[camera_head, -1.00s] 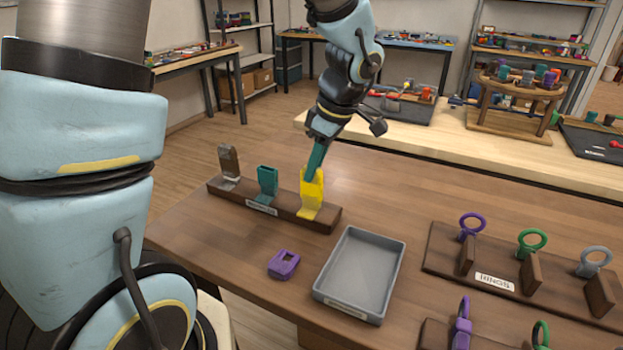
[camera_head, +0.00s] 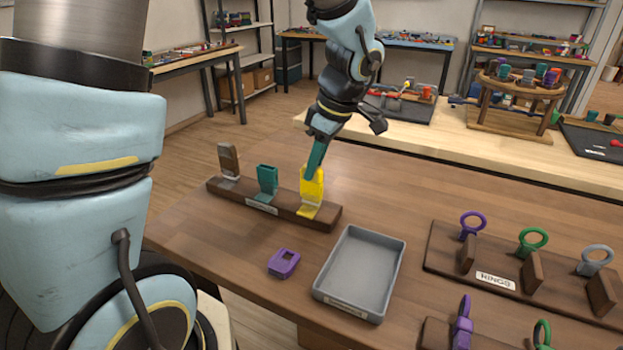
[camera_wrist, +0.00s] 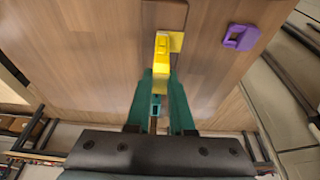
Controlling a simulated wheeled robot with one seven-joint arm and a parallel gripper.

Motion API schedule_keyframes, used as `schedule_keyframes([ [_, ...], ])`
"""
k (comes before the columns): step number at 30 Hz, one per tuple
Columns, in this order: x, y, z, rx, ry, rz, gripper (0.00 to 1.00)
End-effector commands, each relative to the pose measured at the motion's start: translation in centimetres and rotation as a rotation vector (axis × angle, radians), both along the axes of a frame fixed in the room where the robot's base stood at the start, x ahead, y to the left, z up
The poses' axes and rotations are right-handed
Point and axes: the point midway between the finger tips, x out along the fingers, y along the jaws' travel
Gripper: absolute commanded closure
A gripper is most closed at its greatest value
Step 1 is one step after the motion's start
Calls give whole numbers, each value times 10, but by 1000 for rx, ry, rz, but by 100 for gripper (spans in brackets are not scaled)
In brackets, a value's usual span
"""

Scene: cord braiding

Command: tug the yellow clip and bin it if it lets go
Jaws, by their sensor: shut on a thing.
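The yellow clip (camera_head: 312,190) stands upright at the right end of a dark wooden rail (camera_head: 329,219). My gripper (camera_head: 314,174) reaches down from above and is shut on the clip's upper part. In the wrist view the teal fingers (camera_wrist: 161,85) lie on both sides of the yellow clip (camera_wrist: 161,58). The clip's foot is still at the rail; whether it is loose there I cannot tell. An empty grey tray (camera_head: 397,262) lies on the table to the right of the rail, in front of it.
A teal clip (camera_head: 267,181) and a brown-grey clip (camera_head: 228,160) stand on the same rail. A loose purple clip (camera_head: 284,263) lies between rail and tray. A labelled rack (camera_head: 456,267) with purple, green and grey rings stands at the right.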

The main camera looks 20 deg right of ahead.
Motion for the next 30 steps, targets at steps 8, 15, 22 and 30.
schedule_keyframes([
  [8,0,0,-2,1,1,-1,100],
  [15,0,0,-3,1,2,0,69],
  [22,0,0,-2,1,1,0,45],
  [30,0,0,-2,0,0,0,33],
])
